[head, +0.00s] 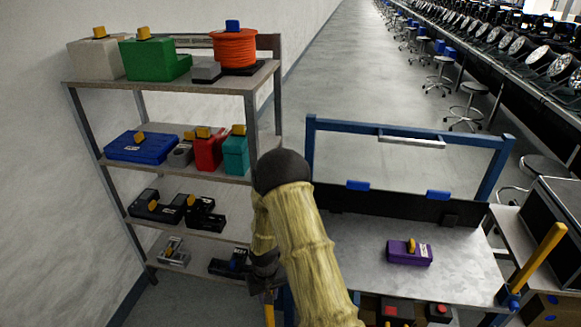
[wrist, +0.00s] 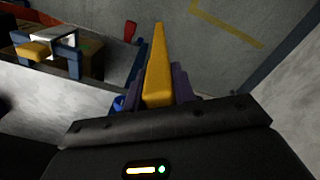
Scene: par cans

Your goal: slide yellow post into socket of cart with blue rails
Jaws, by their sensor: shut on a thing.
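My gripper (head: 266,284) hangs below my arm, left of the cart's near left side in the head view. It is shut on a yellow post (wrist: 157,65), which sticks out past the purple fingers in the wrist view. In the head view only a short piece of the post (head: 269,314) shows below the gripper. The cart with blue rails (head: 345,245) stands to the right, with a grey top. Another yellow post (head: 541,258) stands tilted at its near right corner in a blue socket (head: 510,297). My arm hides the near left corner, so I cannot tell whether the held post touches a socket.
A purple box (head: 409,252) lies on the cart top. A shelf unit (head: 180,82) with several boxes and an orange cable reel (head: 234,49) stands at the left by the wall. A black case (head: 552,222) is at the right. Stools line the aisle behind.

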